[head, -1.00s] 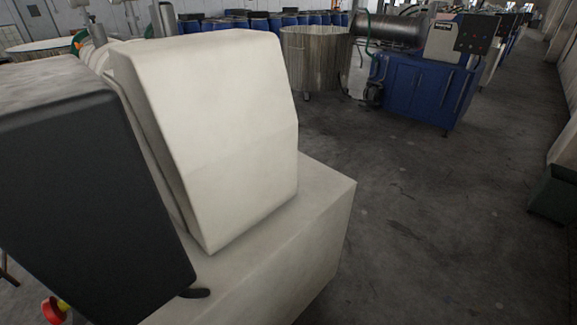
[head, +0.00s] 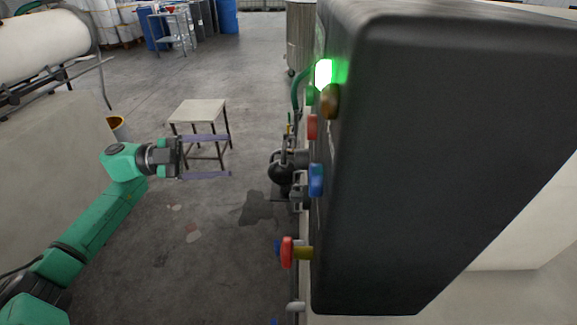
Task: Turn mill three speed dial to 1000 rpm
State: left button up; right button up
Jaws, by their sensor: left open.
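A dark control box (head: 430,150) fills the right of the head view, seen from its side. Its front panel faces left and shows almost edge-on. I cannot read any dial scale or mill number from this angle. My left gripper (head: 230,157) is open and empty, its fingers pointing right, with a clear gap to the panel. My right gripper is not in view.
A small stool (head: 198,112) stands on the floor behind my left gripper. A pale machine (head: 45,150) with a white cylinder (head: 38,45) is at the left. Blue drums (head: 228,16) stand at the back. Open floor lies between the machines.

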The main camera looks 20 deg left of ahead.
aim_at(302, 159)
pick_arm(q)
jog(key=w+d+p, duration=0.1)
jog(key=d+p, duration=0.1)
jog(key=d, duration=0.5)
jog(key=w+d+m+g+p, duration=0.1)
jog(key=d+p, duration=0.2)
jog(key=d, duration=0.4)
jog(key=shift+w+d+r+g, duration=0.25)
jog(key=shift+d+r+g, duration=0.05)
grip_shut()
